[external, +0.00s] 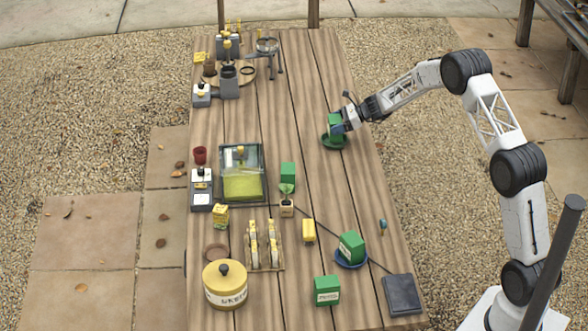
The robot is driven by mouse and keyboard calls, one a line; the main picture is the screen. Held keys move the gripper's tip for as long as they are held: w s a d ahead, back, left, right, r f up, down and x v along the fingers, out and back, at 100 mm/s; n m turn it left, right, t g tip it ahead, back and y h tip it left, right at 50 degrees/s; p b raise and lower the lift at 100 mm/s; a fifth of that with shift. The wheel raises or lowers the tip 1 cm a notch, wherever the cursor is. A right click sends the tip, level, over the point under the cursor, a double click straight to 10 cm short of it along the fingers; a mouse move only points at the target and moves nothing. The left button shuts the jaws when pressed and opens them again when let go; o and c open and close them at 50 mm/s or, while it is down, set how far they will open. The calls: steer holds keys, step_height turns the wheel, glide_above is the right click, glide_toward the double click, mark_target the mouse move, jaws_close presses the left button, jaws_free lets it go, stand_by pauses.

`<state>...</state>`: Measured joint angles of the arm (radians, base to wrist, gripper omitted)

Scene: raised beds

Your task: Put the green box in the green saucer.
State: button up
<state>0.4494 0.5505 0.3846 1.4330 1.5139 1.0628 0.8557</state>
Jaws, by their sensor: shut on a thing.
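My gripper (338,121) is shut on a green box (334,128) at the right edge of the table, towards the far half. The green saucer (334,143) is directly below this box. The box looks upright and its lower end is at or just above the saucer; I cannot tell whether it touches. Other green boxes stand elsewhere: one (288,174) near the middle, one (351,246) tilted in a blue saucer (350,262), and one (327,291) at the near end.
A glass-topped case (241,187), a yellow block (308,230), a rack (264,247) and a yellow canister (225,286) stand on the wooden table. A dark slab (402,295) lies at the near right corner. Magnifier gear (268,46) stands at the far end. The wood left of the green saucer is clear.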

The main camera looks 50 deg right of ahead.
steer(key=shift+f, duration=0.5)
steer(key=o, duration=1)
steer(key=shift+d+r, duration=0.1)
steer(key=shift+r, duration=0.6)
steer(key=v, duration=1.2)
